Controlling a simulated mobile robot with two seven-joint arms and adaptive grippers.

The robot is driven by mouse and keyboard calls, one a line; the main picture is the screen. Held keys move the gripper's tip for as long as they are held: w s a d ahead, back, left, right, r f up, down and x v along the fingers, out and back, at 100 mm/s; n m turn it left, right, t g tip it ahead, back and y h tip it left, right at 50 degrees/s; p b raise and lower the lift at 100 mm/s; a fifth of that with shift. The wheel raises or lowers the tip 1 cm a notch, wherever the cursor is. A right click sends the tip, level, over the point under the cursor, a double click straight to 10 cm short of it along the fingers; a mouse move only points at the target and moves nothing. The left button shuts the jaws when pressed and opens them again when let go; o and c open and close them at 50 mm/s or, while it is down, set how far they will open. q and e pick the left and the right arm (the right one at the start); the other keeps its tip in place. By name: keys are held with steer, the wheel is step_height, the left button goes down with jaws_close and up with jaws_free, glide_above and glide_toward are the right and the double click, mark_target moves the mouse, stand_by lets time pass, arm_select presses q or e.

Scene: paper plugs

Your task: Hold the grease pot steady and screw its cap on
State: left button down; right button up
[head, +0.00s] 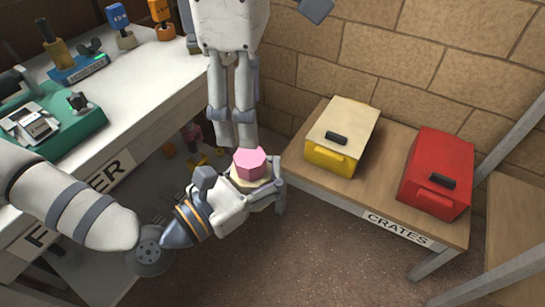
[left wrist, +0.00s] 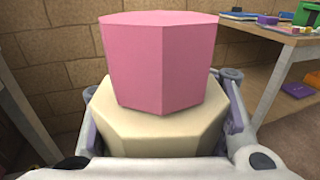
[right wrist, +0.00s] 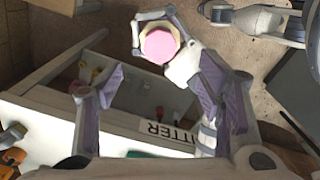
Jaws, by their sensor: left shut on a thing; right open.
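The cream grease pot (left wrist: 160,137) is upright in my left gripper (head: 255,188), whose fingers are shut around its sides. The faceted pink cap (head: 248,163) sits upright on top of the pot; how far it is threaded cannot be told. The cap fills the upper middle of the left wrist view (left wrist: 160,55). My right gripper (head: 235,142) points down just above and behind the cap in the head view, open and empty. In the right wrist view the cap (right wrist: 159,46) lies beyond the spread fingers, toward the top, apart from them.
A white-topped bench (head: 150,92) labelled FITTER holds a green device (head: 55,122) and several tools at left. A low wooden CRATES bench (head: 385,200) carries a yellow crate (head: 340,135) and a red crate (head: 437,172). A brick wall stands behind. Open floor lies in front.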

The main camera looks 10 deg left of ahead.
step_height(320, 180, up, 3)
steer(key=shift+f, duration=0.2)
